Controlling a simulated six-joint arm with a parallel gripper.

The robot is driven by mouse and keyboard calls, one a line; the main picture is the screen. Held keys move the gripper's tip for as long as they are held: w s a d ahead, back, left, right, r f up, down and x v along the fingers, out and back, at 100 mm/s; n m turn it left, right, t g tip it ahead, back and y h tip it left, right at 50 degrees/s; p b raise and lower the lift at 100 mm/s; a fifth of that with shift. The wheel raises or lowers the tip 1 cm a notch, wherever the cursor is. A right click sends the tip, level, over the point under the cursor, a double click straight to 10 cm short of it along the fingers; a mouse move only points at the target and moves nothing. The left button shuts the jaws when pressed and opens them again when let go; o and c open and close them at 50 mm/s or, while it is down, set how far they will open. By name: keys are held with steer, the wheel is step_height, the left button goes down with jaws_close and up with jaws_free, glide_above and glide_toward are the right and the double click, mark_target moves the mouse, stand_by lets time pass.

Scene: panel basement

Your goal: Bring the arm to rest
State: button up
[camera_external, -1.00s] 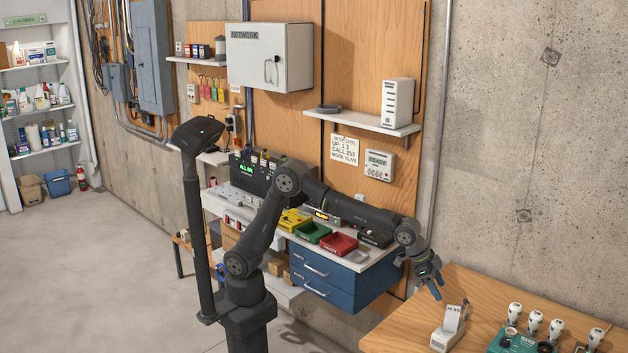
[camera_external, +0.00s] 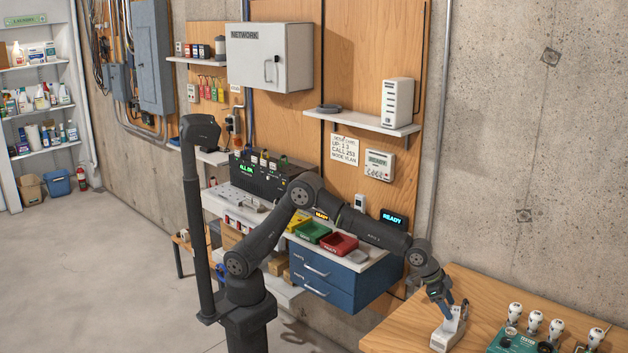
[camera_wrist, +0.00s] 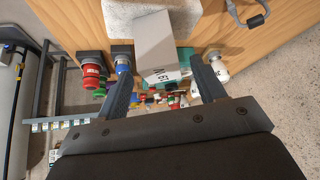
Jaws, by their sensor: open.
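My arm stretches to the right over the workbench, bent at the elbow. My gripper (camera_external: 447,307) points down beside the top of a small white stand (camera_external: 442,339) on the wooden table. In the wrist view my gripper (camera_wrist: 160,67) has its two dark fingers spread apart. A pale grey-white block (camera_wrist: 155,42) shows between and beyond the fingertips. No contact with it can be made out, and I cannot tell how far it is from the fingers.
The wooden table (camera_external: 405,333) carries a teal box (camera_external: 512,342) and several white-topped knobs at right. The blue drawer unit (camera_external: 325,283), with a green bin (camera_external: 312,232) and a red bin (camera_external: 339,245) above it, stands behind my arm. Open floor (camera_external: 110,270) lies at left.

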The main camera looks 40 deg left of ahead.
steer(key=x, duration=0.4)
steer(key=shift+f, duration=0.2)
step_height(320, 180, up, 2)
steer(key=shift+r, duration=0.6)
